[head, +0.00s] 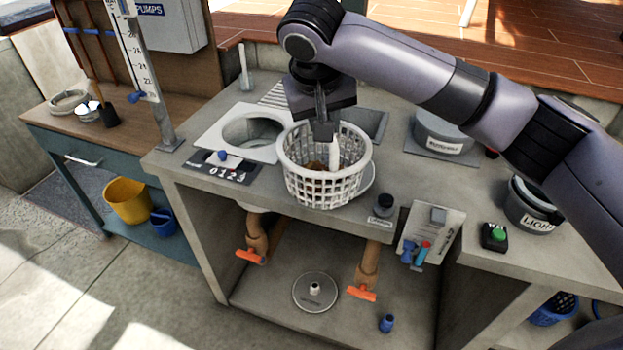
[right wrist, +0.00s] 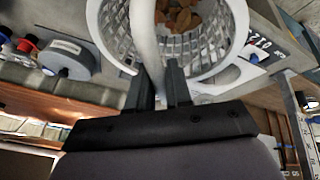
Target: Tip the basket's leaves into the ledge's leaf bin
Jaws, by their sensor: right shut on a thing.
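The white lattice basket (head: 322,186) is upright at the middle of the grey ledge. Brown leaves lie inside it and show in the right wrist view (right wrist: 180,14). My right gripper (head: 324,134) is above the basket, shut on its white upright handle (right wrist: 145,40). I cannot tell whether the basket's base touches the ledge. A square recess (head: 374,122) behind the basket, partly hidden by it, may be the leaf bin; no label is readable. My left gripper is in neither view.
A white square frame with a round opening (head: 212,138) lies left of the basket, with a numbered plate (head: 234,176) in front. A lidded grey canister (head: 440,134) stands to the right. A pale round rim (head: 369,182) shows beside the basket.

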